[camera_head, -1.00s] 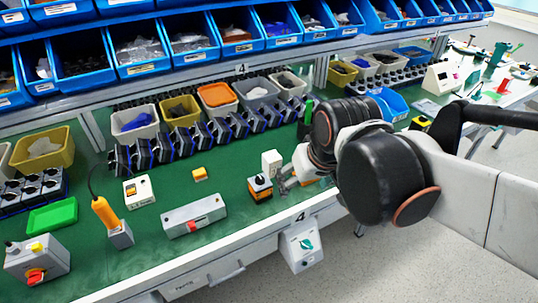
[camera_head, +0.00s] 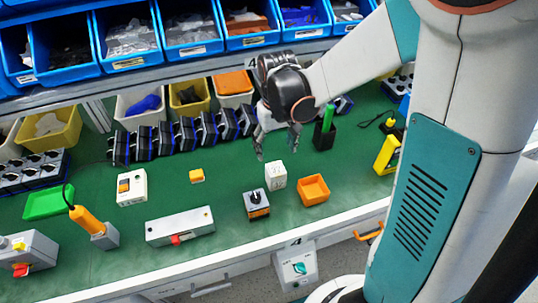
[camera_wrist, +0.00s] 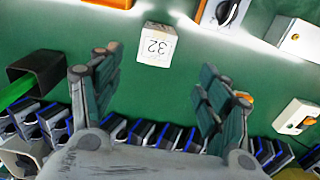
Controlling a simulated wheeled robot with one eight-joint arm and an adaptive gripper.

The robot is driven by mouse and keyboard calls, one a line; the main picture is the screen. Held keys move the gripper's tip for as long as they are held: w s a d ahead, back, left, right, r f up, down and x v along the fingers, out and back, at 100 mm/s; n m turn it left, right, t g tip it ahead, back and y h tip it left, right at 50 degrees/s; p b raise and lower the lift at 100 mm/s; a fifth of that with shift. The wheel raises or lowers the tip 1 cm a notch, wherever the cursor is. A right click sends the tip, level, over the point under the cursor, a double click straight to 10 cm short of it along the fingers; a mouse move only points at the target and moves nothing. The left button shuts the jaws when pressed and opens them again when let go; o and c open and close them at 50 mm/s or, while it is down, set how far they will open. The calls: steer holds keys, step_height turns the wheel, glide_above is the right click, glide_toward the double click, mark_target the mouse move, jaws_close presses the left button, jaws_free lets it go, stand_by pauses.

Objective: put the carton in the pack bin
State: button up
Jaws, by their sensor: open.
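The carton (camera_head: 276,175) is a small white box upright on the green bench, right of the middle in the head view. A small open orange bin (camera_head: 313,190), which looks like the pack bin, stands just right of the carton. Its edge shows at the top of the wrist view (camera_wrist: 108,3). My gripper (camera_head: 277,146) is open and empty, above the bench behind the carton. In the wrist view the carton lies ahead of the open fingertips (camera_wrist: 158,78), not between them.
A rotary switch block (camera_head: 257,205) stands close in front-left of the carton. A black holder with a green item (camera_head: 325,133) is right of my gripper. A row of dark blocks (camera_head: 185,137) and several parts bins line the back. A grey box (camera_head: 180,227) lies front left.

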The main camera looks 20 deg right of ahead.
mark_target(276, 168)
step_height(276, 168, down, 8)
steer(key=b, duration=0.3)
steer(key=shift+f, duration=0.15)
steer(key=f+b, duration=0.2)
steer(key=f, duration=0.3)
steer(key=shift+w+d+f+b, duration=0.1)
steer(key=shift+w+d+b, duration=0.15)
steer(key=shift+b, duration=0.15)
steer(key=shift+s, duration=0.1)
steer(key=c, duration=1.3)
